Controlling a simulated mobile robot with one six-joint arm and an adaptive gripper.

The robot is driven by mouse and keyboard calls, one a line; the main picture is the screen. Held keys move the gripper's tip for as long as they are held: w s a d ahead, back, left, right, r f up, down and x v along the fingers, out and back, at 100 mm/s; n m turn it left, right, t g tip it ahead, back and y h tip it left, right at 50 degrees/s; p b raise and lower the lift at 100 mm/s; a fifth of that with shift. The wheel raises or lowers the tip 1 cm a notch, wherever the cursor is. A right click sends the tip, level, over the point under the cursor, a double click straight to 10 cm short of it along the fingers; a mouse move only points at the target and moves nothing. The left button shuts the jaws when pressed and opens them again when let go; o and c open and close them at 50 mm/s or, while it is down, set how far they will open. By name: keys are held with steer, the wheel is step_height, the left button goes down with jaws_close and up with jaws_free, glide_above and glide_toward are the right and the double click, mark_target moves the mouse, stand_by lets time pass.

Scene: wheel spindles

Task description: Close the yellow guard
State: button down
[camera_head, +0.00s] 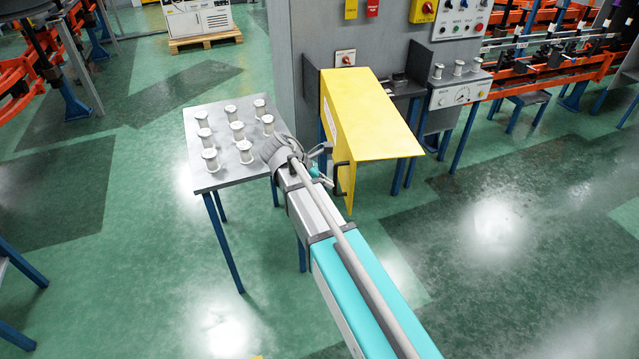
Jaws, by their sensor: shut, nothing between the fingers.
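The yellow guard (372,112) is a folded sheet with a broad top and a side panel hanging down. It juts out from the grey machine cabinet, over a bench with blue legs. A dark handle (341,178) sits on its side panel near the front corner. My arm reaches up from the bottom right. My gripper (322,153) is at the left of the guard, close to the side panel and handle. It is shut and empty. Its fingertips are small and partly hidden by the wrist, so I cannot tell whether they touch the guard.
A grey table (206,180) with several white spools stands left of my gripper. The grey cabinet (350,40) rises behind the guard. A control box (459,93) with spools on top stands to the right. The green floor at front left and right is mostly clear.

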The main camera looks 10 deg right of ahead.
mark_target(352, 188)
steer(key=shift+d+f, duration=0.25)
steer(key=shift+d, duration=1)
steer(key=shift+d+f, duration=0.25)
steer(key=shift+d, duration=1)
